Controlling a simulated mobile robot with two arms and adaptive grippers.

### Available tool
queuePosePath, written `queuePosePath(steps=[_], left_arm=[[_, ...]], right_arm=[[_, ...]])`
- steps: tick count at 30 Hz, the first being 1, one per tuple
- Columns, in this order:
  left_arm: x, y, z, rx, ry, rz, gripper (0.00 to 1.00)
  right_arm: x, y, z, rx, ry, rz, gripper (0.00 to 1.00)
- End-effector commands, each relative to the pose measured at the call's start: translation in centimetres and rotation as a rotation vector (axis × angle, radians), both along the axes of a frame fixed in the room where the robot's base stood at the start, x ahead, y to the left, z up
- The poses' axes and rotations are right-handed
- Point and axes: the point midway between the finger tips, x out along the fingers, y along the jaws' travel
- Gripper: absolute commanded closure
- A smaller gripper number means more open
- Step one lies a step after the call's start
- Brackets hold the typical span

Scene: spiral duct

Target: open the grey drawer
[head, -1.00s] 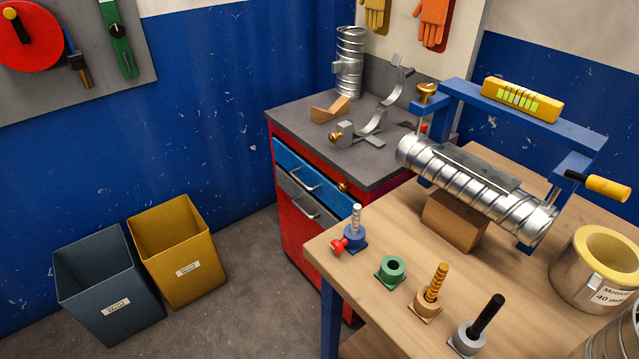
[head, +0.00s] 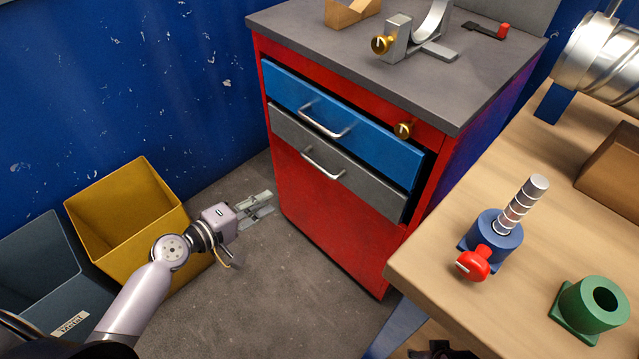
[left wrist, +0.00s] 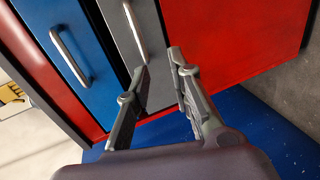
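The grey drawer (head: 330,162) is the lower drawer of the red cabinet, with a silver bar handle (head: 322,166). Its front stands a little out from the cabinet, with a dark gap at its right end. My left gripper (head: 268,203) is in front of and left of the cabinet, lower than the handle and apart from it. In the left wrist view its two fingers (left wrist: 159,62) are open with an empty gap, pointing toward the grey drawer (left wrist: 122,30). The handle (left wrist: 136,30) shows just beyond the fingertips. My right gripper is not recognizable.
A blue drawer (head: 345,120) with its own handle sits directly above, and a brass knob (head: 403,130) is at its upper right. A wooden table (head: 450,235) stands close on the right. A yellow bin (head: 125,215) and a grey-blue bin (head: 40,260) are at left. Floor before the cabinet is clear.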

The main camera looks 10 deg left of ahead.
Motion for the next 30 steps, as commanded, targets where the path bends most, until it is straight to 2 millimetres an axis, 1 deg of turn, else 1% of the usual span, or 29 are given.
queuePosePath(steps=[1, 3, 7, 11, 16, 20, 24, 30], left_arm=[[0.0, -0.5, 0.7, -0.033, -0.018, -0.016, 0.80], [0.0, -1.0, 2.0, -0.066, -0.029, -0.028, 0.80], [0.7, -1.7, 2.8, -0.087, -0.037, -0.033, 0.80], [2.4, -2.8, 2.4, -0.086, -0.038, -0.033, 0.80], [5.5, -4.9, 1.6, -0.087, -0.038, -0.032, 0.80], [7.8, -6.4, 0.9, -0.086, -0.037, -0.032, 0.80], [10.3, -8.0, 0.2, -0.086, -0.037, -0.032, 0.80], [12.9, -9.7, -0.5, -0.083, -0.036, -0.031, 0.80]], right_arm=[[0.2, 0.0, -0.1, 0.000, -0.006, -0.001, 0.60], [0.2, 0.0, 0.5, 0.001, -0.007, -0.001, 0.60], [0.2, 0.0, 0.8, 0.000, -0.007, -0.001, 0.60], [0.2, 0.0, 0.3, 0.000, -0.004, -0.001, 0.60], [0.1, 0.0, 0.0, 0.000, -0.004, 0.000, 0.60], [0.3, 0.0, 0.2, 0.001, -0.008, -0.001, 0.60], [0.3, 0.0, 1.0, 0.001, -0.011, -0.002, 0.60], [0.4, 0.0, 2.6, 0.001, -0.019, -0.003, 0.60]])
